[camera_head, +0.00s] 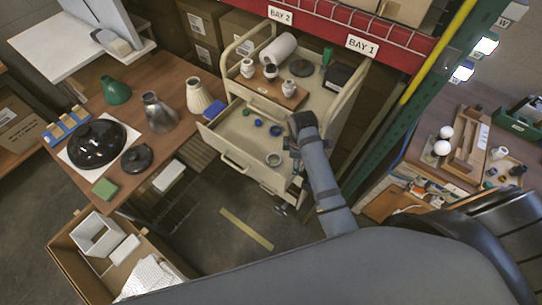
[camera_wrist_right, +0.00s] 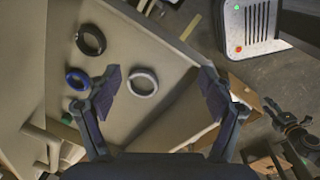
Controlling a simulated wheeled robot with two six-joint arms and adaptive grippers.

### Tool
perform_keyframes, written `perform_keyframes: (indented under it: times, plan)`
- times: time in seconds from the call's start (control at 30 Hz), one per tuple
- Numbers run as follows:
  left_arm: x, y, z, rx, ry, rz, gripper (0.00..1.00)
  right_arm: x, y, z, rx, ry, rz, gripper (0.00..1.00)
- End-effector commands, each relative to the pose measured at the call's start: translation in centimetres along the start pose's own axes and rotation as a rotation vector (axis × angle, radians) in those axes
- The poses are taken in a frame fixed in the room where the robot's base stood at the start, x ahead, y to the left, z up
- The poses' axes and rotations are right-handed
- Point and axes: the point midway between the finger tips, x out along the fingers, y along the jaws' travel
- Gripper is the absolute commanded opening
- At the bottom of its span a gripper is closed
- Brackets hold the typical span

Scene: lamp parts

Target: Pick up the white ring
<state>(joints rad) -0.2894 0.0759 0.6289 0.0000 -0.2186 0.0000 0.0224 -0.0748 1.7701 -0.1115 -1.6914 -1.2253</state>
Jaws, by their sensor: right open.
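In the right wrist view the ring (camera_wrist_right: 143,82) shows whole, between the two fingers in the picture and nearer the left finger. My right gripper (camera_wrist_right: 159,80) is open and empty, with its fingers apart above the drawer. In the head view my right arm reaches up to the drawer's right side, and its fingers are hard to make out there. A dark jointed gripper, seemingly my left one (camera_wrist_right: 298,132), shows at the wrist view's right edge; its jaws are unclear.
A black ring (camera_wrist_right: 90,40), a blue ring (camera_wrist_right: 77,80) and a green piece (camera_wrist_right: 67,118) lie in the same drawer. The drawer wall (camera_wrist_right: 172,40) runs close beside the white ring. A wooden board (camera_head: 274,90) with white fittings sits on the cart top.

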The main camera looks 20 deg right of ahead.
Motion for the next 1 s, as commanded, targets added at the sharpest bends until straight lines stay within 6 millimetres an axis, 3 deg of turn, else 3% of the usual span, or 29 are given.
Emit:
perform_keyframes:
  times: [0.2,0.3,0.47,0.8,1.0]
  plan:
    - [-0.2,-0.2,1.4,0.002,-0.022,-0.002,0.4,-1.9,3.5,-5.3,-0.49,0.023,-0.077,0.81]
    - [-0.2,-0.2,1.6,0.002,-0.026,-0.003,0.4,-2.6,4.1,-6.5,-0.626,0.031,-0.098,0.81]
    - [-0.2,-0.4,1.6,0.003,-0.025,-0.004,0.4,-2.7,4.3,-6.9,-0.676,0.034,-0.106,0.81]
    - [-0.9,-0.4,1.4,0.003,-0.024,-0.004,0.4,2.1,3.8,-6.8,-0.672,0.033,-0.105,0.81]
    - [-1.0,-0.4,1.2,0.003,-0.02,-0.004,0.4,2.8,3.7,-6.9,-0.672,0.034,-0.104,0.81]
